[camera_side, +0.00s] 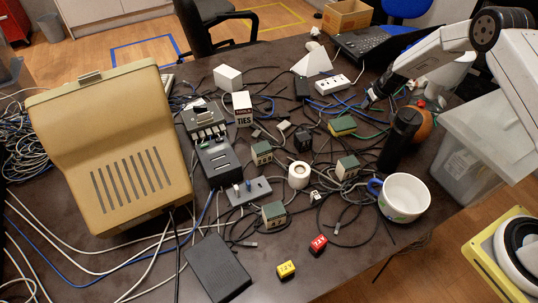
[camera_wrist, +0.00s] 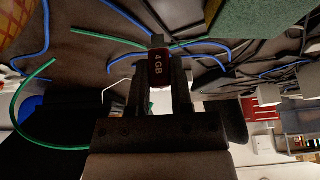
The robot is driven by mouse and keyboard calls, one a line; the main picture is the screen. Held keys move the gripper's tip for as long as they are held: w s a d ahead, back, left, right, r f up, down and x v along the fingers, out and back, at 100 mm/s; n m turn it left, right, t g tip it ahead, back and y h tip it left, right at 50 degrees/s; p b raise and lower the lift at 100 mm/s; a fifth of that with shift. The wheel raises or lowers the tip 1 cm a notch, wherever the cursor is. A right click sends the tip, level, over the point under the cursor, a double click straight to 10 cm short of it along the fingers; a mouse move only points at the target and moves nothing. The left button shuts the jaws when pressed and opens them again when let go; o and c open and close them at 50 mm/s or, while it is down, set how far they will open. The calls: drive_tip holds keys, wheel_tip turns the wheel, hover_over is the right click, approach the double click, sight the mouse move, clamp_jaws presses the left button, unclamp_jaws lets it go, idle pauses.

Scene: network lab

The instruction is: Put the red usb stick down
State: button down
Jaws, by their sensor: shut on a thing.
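The red usb stick (camera_wrist: 160,66), dark red and marked "4 GB", is between the two fingers of my gripper (camera_wrist: 158,82) in the wrist view. Its metal plug end points away from the gripper, toward the dark table top. My gripper is shut on it. In the side view my gripper (camera_side: 371,97) is low over the back right of the table, among blue and green cables. The stick cannot be made out clearly there. I cannot tell whether it touches the table.
A green-topped box (camera_side: 342,126) stands just left of and in front of my gripper. A black cylinder (camera_side: 400,140), a white mug (camera_side: 404,198) and a white power strip (camera_side: 332,84) are near. Blue cables (camera_wrist: 195,44) and a green cable (camera_wrist: 22,105) lie around the gripper.

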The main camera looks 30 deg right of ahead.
sight(368, 110)
drive_tip(key=shift+f, duration=1.85)
drive_tip(key=shift+f, duration=0.15)
drive_tip(key=c, duration=0.5)
unclamp_jaws()
drive_tip(key=shift+c, duration=0.2)
drive_tip(key=shift+v, duration=1.2)
drive_tip(key=v, duration=1)
drive_tip(key=shift+w, duration=0.1)
